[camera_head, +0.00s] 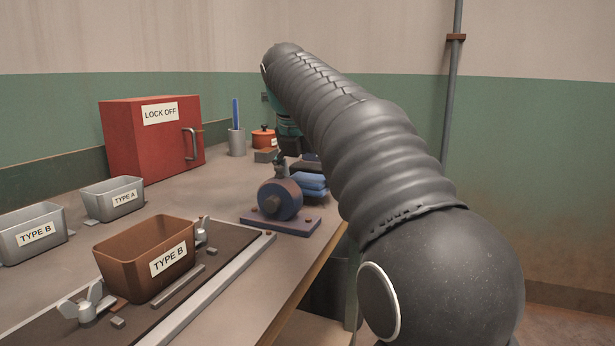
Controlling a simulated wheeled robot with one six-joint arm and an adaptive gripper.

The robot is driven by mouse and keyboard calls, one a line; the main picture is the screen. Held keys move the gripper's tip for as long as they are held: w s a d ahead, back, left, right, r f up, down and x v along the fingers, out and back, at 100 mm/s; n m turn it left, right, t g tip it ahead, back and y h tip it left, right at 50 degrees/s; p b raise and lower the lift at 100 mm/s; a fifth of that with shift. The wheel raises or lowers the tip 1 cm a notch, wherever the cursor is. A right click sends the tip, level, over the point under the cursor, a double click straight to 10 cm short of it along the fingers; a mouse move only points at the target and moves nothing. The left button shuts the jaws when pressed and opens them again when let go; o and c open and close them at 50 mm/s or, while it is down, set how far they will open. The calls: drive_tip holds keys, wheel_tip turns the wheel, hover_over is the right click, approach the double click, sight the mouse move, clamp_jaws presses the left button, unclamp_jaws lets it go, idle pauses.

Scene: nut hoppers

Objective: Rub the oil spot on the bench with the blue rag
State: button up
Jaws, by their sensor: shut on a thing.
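My gripper (281,163) is small and dark at the far end of my arm, pointing down over the bench behind the blue round-bodied device. It is shut on the blue rag, but its fingertips and the held cloth are largely hidden by that device. A folded blue cloth stack (311,183) lies just right of my gripper, near the bench's right edge, with a darker layer on top. I cannot make out the oil spot on the bench (222,182).
The blue round-bodied device (280,200) stands on a bolted plate close in front of my gripper. A red lock-off box (152,137), a cup (236,143) and a red pot (263,138) stand behind. A brown hopper (146,262) and grey hoppers (33,234) are at left.

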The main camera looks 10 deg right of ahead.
drive_tip(key=shift+f+b, duration=0.6)
drive_tip(key=shift+f, duration=0.4)
idle(0.7)
drive_tip(key=shift+s+a, duration=0.1)
drive_tip(key=shift+s, duration=0.05)
